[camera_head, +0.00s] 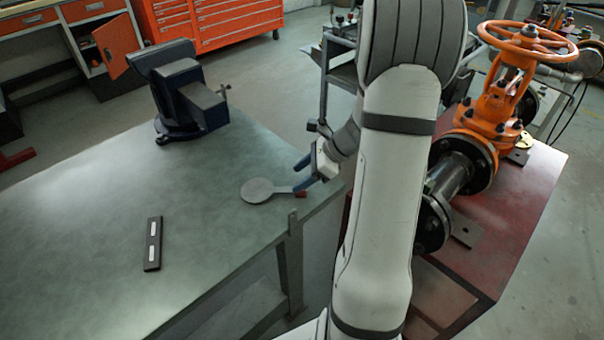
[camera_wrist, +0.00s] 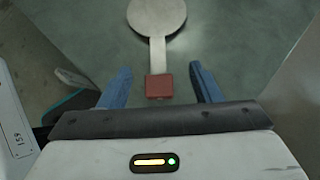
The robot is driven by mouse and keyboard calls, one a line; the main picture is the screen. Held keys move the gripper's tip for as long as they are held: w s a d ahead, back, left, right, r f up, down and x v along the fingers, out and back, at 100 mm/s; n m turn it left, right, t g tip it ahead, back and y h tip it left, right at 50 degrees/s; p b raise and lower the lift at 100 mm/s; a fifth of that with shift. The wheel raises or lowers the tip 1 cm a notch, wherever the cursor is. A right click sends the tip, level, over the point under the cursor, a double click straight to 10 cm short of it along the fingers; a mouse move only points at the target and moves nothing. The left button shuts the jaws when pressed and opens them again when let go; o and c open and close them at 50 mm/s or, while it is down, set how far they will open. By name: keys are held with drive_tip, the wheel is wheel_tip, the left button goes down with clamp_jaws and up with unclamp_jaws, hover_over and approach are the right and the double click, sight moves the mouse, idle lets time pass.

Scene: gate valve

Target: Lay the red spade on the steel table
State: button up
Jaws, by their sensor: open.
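The spade is a round grey disc with a straight handle and a red end. In the head view the spade (camera_head: 258,190) lies flat on the steel table (camera_head: 200,215), near the table's right edge. In the wrist view the spade (camera_wrist: 157,17) shows its disc at the top and its red handle end between my fingers. My gripper (camera_head: 302,174) is at the handle end, low over the table edge. In the wrist view my gripper (camera_wrist: 160,87) has its two blue fingers apart, with a gap on each side of the red end.
A blue-grey vise (camera_head: 190,95) stands at the back of the table. A dark bar with two light patches, like a level (camera_head: 153,244), lies at the front left. An orange gate valve (camera_head: 510,80) with a flanged pipe stands on a red stand (camera_head: 525,215) to the right. The table's middle is clear.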

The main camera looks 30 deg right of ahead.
drive_tip(key=v, duration=0.7)
drive_tip(key=shift+d+r+p, duration=0.25)
drive_tip(key=shift+r+p, duration=0.05)
drive_tip(key=shift+r, duration=0.05)
drive_tip(key=shift+s, duration=0.1)
drive_tip(key=s+a+r+n+h+p, duration=0.1)
drive_tip(key=s+a+r+n+h, duration=0.2)
drive_tip(key=s+a+n, duration=0.4)
drive_tip(key=s+a+r+n+g+h+p, duration=0.1)
drive_tip(key=s+a+r+n+h, duration=0.3)
drive_tip(key=n, duration=1.2)
drive_tip(key=s+a+r, duration=0.2)
drive_tip(key=s+a, duration=0.2)
drive_tip(key=a, duration=0.1)
drive_tip(key=shift+r+h, duration=0.3)
drive_tip(key=shift+c, duration=0.6)
